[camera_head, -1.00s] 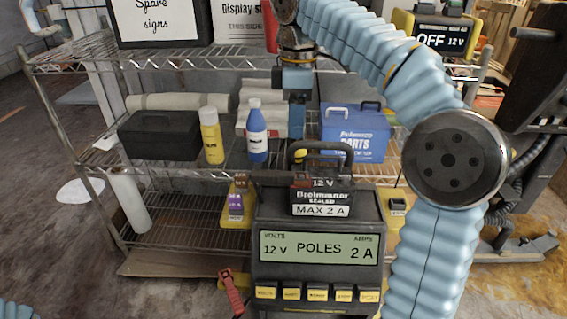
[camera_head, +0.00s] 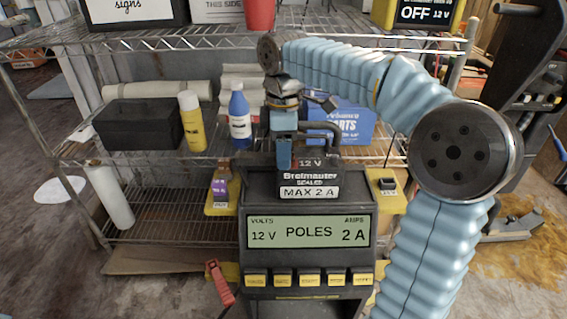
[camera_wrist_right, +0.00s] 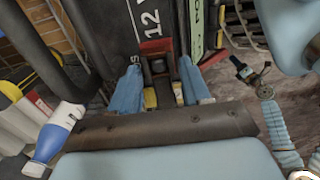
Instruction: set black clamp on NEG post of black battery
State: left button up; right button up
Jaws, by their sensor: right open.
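The black battery (camera_head: 308,180), labelled 12 V and MAX 2 A, sits on top of the charger (camera_head: 252,215), whose screen reads POLES. A red piece (camera_head: 305,162) shows on its top, and also in the wrist view (camera_wrist_right: 155,47). My right gripper (camera_head: 284,162) is open, pointing down at the battery's left top. In the wrist view its blue fingers (camera_wrist_right: 160,82) stand apart; what lies between them is dark and unclear. The NEG post and black clamp cannot be made out. A red clamp (camera_head: 220,283) hangs at the charger's lower left. My left gripper (camera_wrist_right: 250,74) shows small in the wrist view.
Yellow ledges flank the charger, with a purple piece (camera_head: 220,187) left and a small black piece (camera_head: 387,184) right. The wire shelf behind holds a black box (camera_head: 138,124), yellow bottle (camera_head: 191,122), blue bottle (camera_head: 240,117) and blue parts box (camera_head: 352,122).

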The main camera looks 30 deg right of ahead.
jog(key=shift+f, duration=0.25)
grip_shut()
jog(key=shift+r, duration=0.1)
